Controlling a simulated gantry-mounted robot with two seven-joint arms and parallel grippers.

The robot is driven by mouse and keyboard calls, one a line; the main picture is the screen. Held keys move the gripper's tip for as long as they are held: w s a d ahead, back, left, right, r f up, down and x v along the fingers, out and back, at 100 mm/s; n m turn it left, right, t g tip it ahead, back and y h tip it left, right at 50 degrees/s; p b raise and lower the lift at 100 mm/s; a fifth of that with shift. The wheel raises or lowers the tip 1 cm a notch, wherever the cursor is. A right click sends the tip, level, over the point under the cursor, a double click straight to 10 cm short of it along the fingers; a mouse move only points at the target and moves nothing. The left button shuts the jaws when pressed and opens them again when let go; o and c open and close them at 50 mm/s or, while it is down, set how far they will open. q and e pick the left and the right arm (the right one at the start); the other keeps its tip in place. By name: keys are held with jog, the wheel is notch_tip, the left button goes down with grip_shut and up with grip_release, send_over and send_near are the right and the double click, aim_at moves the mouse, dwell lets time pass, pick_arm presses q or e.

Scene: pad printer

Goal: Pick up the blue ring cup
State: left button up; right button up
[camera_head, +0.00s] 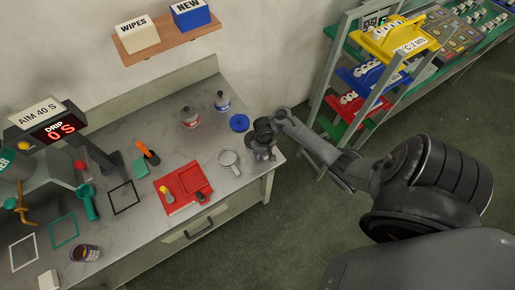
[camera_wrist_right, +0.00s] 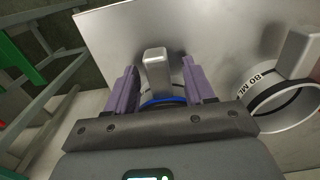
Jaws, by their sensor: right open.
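The blue ring cup (camera_wrist_right: 163,102) shows in the right wrist view as a blue band low between my fingers. A grey upright tab (camera_wrist_right: 155,68) stands between the fingers with a gap on each side. My right gripper (camera_wrist_right: 160,78) is open, with one purple finger on either side of the tab. Most of the cup is hidden behind the gripper body. In the head view my right gripper (camera_head: 262,150) is at the right end of the bench and mostly covers the cup. My left gripper is not in view.
A metal ring cup with a black band, marked 80 ML (camera_wrist_right: 280,100), stands beside the gripper; it also shows in the head view (camera_head: 229,161). A blue disc (camera_head: 239,122), two bottles and a red tray (camera_head: 170,205) are on the bench (camera_head: 160,230). A rack of coloured bins stands at right.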

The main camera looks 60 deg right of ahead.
jog(key=shift+f, duration=0.25)
grip_shut()
jog(key=shift+r, duration=0.1)
dwell(0.3)
